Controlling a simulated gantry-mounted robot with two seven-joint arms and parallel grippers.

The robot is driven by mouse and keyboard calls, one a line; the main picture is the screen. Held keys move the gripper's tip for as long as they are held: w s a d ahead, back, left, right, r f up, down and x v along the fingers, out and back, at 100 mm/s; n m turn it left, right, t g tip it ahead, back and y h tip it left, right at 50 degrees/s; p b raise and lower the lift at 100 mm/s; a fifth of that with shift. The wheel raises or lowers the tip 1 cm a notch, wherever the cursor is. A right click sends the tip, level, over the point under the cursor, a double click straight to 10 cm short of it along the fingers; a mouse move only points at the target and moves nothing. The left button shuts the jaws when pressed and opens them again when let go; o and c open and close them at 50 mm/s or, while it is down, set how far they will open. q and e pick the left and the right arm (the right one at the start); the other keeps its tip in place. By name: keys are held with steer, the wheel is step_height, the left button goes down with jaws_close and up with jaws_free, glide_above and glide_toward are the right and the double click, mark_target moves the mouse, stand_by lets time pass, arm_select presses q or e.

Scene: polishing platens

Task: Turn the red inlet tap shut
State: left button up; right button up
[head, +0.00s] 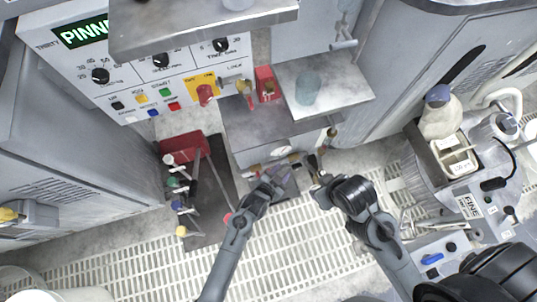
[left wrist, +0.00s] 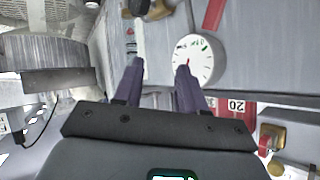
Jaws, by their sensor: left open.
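A red bar (left wrist: 213,15), which may be the tap's handle, shows at the top of the left wrist view, beyond the round white gauge (left wrist: 198,60). In the head view the gauge (head: 282,146) is on the front of a grey cabinet, with brass fittings just below it. My left gripper (head: 275,176) is close below these fittings, partly hiding them. In the left wrist view its two fingers (left wrist: 160,75) are apart with nothing clearly between them. My right gripper (head: 316,168) is small and dark beside it; its jaw state is unclear.
A control panel (head: 130,75) with knobs and buttons is at upper left. A red block (head: 266,84) is beside a brass valve. A rack with coloured knobs (head: 190,205) stands left of my left arm. A steel shelf (head: 345,85) overhangs above right.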

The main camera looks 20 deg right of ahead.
arm_select(q)
steer(key=s+d+r+p, duration=0.2)
steer(key=s+d+r, duration=0.1)
steer(key=s+d, duration=0.1)
steer(key=shift+r, duration=0.2)
